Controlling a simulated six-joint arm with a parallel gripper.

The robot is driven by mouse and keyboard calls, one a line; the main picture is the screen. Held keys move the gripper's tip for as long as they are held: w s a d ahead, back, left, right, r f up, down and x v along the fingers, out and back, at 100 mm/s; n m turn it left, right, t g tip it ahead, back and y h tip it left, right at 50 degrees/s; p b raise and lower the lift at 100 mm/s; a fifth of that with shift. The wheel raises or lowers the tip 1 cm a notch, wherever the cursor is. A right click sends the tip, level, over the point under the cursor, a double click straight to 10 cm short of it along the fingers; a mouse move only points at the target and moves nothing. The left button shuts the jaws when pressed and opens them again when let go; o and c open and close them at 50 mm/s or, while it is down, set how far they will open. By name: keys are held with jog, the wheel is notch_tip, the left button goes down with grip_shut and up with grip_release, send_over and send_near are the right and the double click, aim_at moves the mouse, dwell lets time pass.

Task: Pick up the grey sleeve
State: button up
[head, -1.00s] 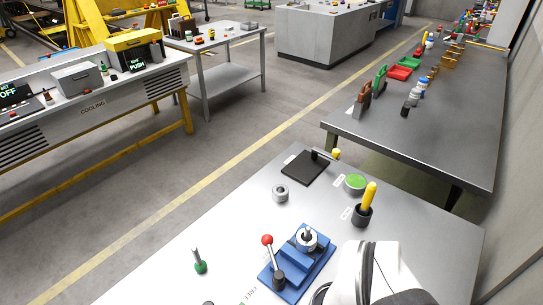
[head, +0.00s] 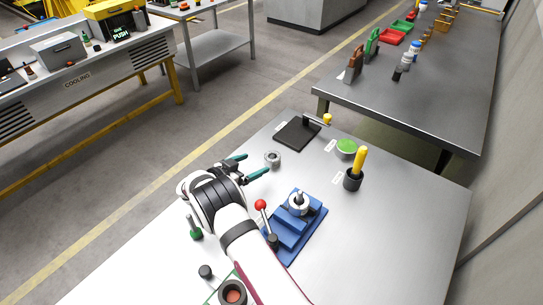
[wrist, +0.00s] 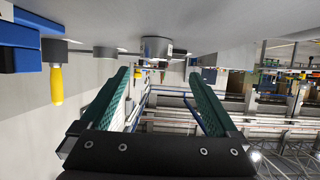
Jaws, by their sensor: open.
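The grey sleeve (head: 273,158), a short ring with a dark bore, stands on the metal table short of the black plate. My gripper (head: 252,165) is open, with teal fingers spread low over the table. Its tips point at the sleeve from the left, a small gap away. In the wrist view my gripper (wrist: 159,75) has nothing between its fingers. The sleeve lines up roughly with the opening.
A blue fixture (head: 287,240) with a red-knobbed lever and a metal ring stands right of my gripper. A black plate (head: 297,134), a green-topped round dish (head: 346,147) and a yellow-handled tool (head: 360,160) in a black cup stand behind. A green-based pin (head: 196,234) stands near my wrist.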

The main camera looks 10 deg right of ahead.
aim_at(275, 155)
jog(key=x, duration=0.8)
jog(key=shift+s+d+r, duration=0.15)
jog(key=shift+d, duration=0.2)
grip_shut()
